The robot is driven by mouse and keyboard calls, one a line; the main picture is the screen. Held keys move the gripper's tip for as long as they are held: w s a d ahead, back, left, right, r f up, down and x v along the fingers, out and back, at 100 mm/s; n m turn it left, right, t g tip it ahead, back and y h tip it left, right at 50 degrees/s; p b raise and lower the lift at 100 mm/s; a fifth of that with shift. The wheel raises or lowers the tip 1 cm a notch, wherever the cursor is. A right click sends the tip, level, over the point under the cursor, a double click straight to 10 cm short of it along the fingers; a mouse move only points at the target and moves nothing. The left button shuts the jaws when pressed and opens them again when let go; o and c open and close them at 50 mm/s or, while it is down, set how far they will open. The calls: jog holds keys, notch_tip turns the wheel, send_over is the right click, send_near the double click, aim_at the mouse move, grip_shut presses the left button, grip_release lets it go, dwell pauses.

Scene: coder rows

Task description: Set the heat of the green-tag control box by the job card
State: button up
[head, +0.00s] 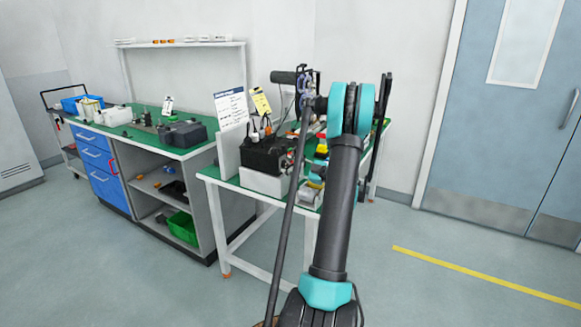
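A white sheet with a blue header (231,108), which looks like the job card, stands at the left end of the green-topped table (219,174). Its writing is too small to read. A yellow card (260,102) stands beside it. A black box (262,153) sits on a pale block below the cards; small knob-like parts show on top. I cannot make out a green tag, so I cannot tell whether this is the control box. My arm rises in front of the table, and the dark end (305,88) is above it. The fingers cannot be made out.
Small coloured items (321,148) on the table are partly hidden behind my arm. A workbench (140,138) with blue drawers, tools and a dark case (183,134) stands to the left. A green bin (183,228) sits on its lower shelf. Floor is clear at right, before the doors (500,120).

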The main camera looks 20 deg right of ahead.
jog(key=v, duration=1.2)
dwell(0.3)
